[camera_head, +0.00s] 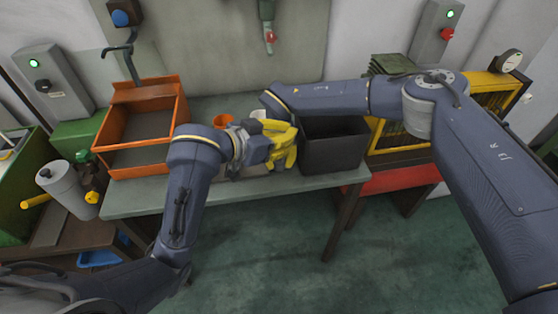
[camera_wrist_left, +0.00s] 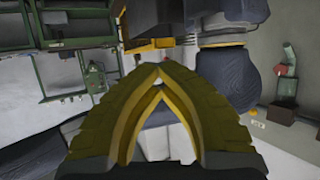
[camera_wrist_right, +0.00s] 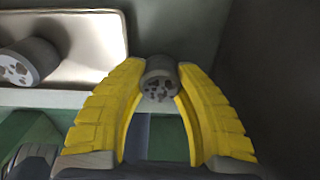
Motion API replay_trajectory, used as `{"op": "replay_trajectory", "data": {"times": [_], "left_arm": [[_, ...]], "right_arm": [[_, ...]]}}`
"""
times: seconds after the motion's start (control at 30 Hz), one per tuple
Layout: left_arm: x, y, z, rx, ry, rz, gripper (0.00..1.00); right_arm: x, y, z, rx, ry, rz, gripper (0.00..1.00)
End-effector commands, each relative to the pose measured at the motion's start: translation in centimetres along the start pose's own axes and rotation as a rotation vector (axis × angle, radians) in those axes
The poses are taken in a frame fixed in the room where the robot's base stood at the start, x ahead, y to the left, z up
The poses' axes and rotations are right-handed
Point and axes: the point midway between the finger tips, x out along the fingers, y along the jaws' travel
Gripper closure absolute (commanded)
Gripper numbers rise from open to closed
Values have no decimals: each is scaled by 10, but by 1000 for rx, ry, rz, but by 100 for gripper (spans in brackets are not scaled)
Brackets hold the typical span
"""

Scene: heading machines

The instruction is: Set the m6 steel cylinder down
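In the right wrist view, a grey steel cylinder (camera_wrist_right: 160,76) with a spotted end face sits between the yellow fingertips of my right gripper (camera_wrist_right: 160,84), which press on both its sides. I cannot tell whether it touches a surface below. A second grey cylinder (camera_wrist_right: 28,62) lies on a pale tray (camera_wrist_right: 95,45) at the left. My left gripper (camera_wrist_left: 160,72) is shut with its fingertips meeting and nothing between them. In the head view, yellow fingers crowd together over the bench between the orange bin and the dark bin, and the held cylinder is hidden.
An orange bin (camera_head: 183,112) stands at the left of the bench (camera_head: 135,200) and a dark open bin (camera_head: 335,155) at its right. A small orange cup (camera_head: 222,119) and a white cup (camera_head: 258,114) stand behind the grippers. My two forearms are close together.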

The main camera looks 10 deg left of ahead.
Motion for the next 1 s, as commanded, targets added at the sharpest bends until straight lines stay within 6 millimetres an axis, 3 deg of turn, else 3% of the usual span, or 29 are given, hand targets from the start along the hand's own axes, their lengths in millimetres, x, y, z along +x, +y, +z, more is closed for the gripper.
{"op": "replay_trajectory", "data": {"times": [0.03, 0.2, 0.3, 0.5, 0.83, 1.0], "left_arm": [[0, 0, 0, 0, 0, 0, 100], [0, 0, 0, 0, 0, 0, 100], [0, 0, 0, 0, 0, 0, 100], [0, 0, 0, 0, 0, 0, 78], [0, -2, 1, -5, 1, -9, 78], [-3, -13, 9, -31, 1, -66, 78]], "right_arm": [[0, 0, 0, 0, 0, 0, 81], [0, 0, 0, 0, 0, 0, 100], [0, 0, 0, 0, -1, 0, 100], [0, 0, 0, 0, -1, 0, 100], [0, 0, 0, 0, 0, 0, 100], [0, 0, 0, 0, 0, 0, 100]]}}
